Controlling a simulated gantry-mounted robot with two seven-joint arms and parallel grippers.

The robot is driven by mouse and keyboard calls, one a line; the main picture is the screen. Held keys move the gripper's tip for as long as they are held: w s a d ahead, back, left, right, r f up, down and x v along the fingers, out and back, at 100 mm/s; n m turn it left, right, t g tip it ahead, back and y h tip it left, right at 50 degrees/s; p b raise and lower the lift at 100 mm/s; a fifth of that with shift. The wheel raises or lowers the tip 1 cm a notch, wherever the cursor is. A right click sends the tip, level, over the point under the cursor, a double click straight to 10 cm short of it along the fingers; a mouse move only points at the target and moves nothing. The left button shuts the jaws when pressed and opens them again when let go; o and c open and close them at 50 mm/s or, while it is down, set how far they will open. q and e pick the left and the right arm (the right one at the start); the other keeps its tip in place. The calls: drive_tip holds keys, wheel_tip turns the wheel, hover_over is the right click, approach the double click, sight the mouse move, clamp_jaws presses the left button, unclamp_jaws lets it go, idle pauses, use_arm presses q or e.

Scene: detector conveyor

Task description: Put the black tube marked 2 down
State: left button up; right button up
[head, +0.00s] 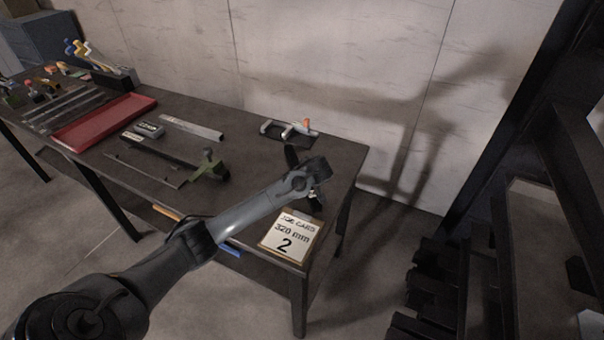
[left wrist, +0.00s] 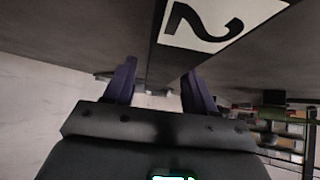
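In the left wrist view, a dark piece with a white label bearing a black 2 (left wrist: 205,22) reaches down between my fingers. I take it as the black tube marked 2. My left gripper (left wrist: 160,78) has its two fingers apart there, with a gap beside the dark piece. In the head view, my left gripper (head: 306,178) is over the right end of the table (head: 255,172). The tube cannot be made out there, and the gripper may hide it. My right gripper is not in view.
A job card (head: 288,236) reading 320 mm and 2 is at the table's front right corner. A clamp-like tool (head: 290,130) lies behind my gripper. A grey bar (head: 191,128), a green-handled tool (head: 209,168) and a red tray (head: 104,122) lie further left.

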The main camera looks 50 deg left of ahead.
use_arm(q)
drive_tip(key=shift+o, duration=0.3)
drive_tip(key=shift+d+r, duration=0.1)
drive_tip(key=shift+r, duration=0.15)
drive_tip(key=p+v, duration=0.2)
drive_tip(key=v, duration=0.8)
drive_tip(key=shift+r, duration=0.15)
drive_tip(key=shift+s+d+r+p, duration=0.15)
drive_tip(key=shift+d+r+p, duration=0.15)
drive_tip(key=shift+d+r, duration=0.2)
drive_tip(key=shift+d, duration=0.1)
